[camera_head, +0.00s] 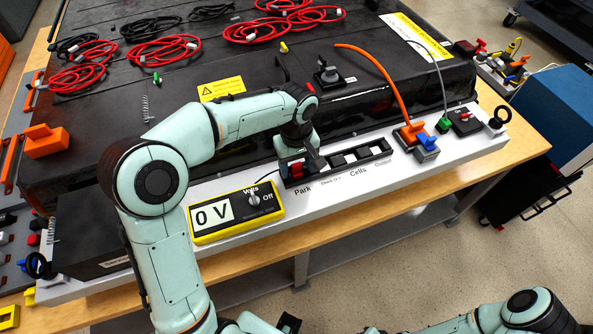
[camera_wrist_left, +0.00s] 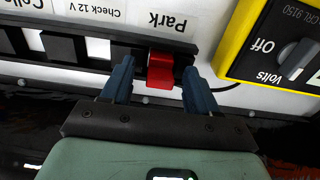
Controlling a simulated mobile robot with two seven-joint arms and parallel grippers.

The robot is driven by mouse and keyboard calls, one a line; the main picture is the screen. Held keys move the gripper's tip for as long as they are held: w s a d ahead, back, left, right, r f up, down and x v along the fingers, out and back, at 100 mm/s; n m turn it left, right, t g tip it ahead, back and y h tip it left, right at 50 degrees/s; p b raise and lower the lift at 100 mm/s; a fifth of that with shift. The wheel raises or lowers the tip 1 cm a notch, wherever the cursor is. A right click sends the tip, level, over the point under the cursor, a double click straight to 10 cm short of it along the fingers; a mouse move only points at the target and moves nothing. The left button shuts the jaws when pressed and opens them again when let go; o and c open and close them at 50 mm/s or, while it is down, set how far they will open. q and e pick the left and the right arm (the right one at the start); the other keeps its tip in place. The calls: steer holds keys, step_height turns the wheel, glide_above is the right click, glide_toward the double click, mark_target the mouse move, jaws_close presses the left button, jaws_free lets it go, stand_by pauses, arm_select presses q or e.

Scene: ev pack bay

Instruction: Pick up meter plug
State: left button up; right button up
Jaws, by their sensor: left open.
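The meter plug is a red block (camera_head: 296,169) in the Park slot of a dark socket strip. In the left wrist view the red plug (camera_wrist_left: 161,70) stands between the two blue fingers of my left gripper (camera_wrist_left: 157,72). The fingers are apart, with a gap visible on both sides of the plug. In the head view my left gripper (camera_head: 302,156) is over the Park end of the strip, its fingertips partly hidden. The yellow meter (camera_head: 236,213) lies left of the strip and reads 0 V, with its dial by Off.
The strip's other slots (camera_head: 358,155), along Cells, run right of the plug. An orange connector (camera_head: 409,133) and blue one (camera_head: 425,140) stand farther right on the white ledge. The black battery pack (camera_head: 335,107) rises behind, with coiled red cables (camera_head: 160,51) on top.

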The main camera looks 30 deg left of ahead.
mark_target(297, 164)
arm_select(q)
jaws_close()
steer(key=shift+r, duration=0.1)
